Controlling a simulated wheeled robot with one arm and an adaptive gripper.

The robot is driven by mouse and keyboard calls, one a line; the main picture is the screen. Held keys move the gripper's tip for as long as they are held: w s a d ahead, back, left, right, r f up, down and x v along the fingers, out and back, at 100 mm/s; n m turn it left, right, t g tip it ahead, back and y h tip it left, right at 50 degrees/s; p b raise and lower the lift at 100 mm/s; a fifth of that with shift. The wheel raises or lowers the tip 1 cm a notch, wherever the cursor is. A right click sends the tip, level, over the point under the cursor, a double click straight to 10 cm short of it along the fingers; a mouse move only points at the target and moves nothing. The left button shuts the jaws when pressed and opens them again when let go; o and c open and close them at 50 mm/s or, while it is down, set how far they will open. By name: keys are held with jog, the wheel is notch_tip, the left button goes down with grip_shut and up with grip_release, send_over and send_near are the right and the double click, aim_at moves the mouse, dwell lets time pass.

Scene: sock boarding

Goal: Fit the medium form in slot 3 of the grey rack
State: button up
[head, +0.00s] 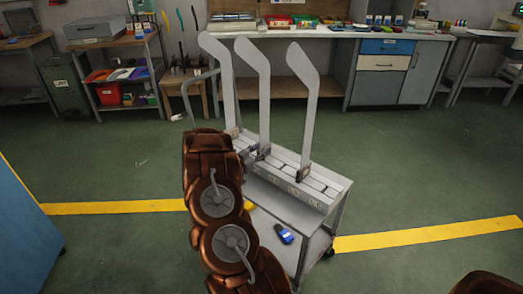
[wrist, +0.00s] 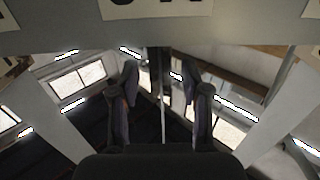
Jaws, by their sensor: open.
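Three pale, flat, foot-shaped forms stand upright on the grey rack (head: 325,190): a left one (head: 228,85), a middle one (head: 264,95) and a right one (head: 307,100). I cannot tell which is the medium one, nor read the slot numbers. My gripper (head: 256,154) is low, at the foot of the middle form. In the wrist view my gripper (wrist: 162,95) is open, with a narrow upright edge between its fingers, apparently the middle form edge-on. Pale forms also show left (wrist: 45,125) and right (wrist: 275,115). A labelled grey band (wrist: 230,30) crosses the top.
The rack tops a grey cart (head: 285,205) with a blue item (head: 284,234) on its lower shelf. A workbench (head: 340,33) with trays and a drawer cabinet (head: 385,70) line the back. Shelves (head: 125,70) stand back left. Green floor around the cart is clear.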

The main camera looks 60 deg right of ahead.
jog(key=w+a, duration=0.1)
jog(key=a, duration=1)
jog(key=shift+w+a, duration=0.15)
jog(key=shift+w, duration=0.05)
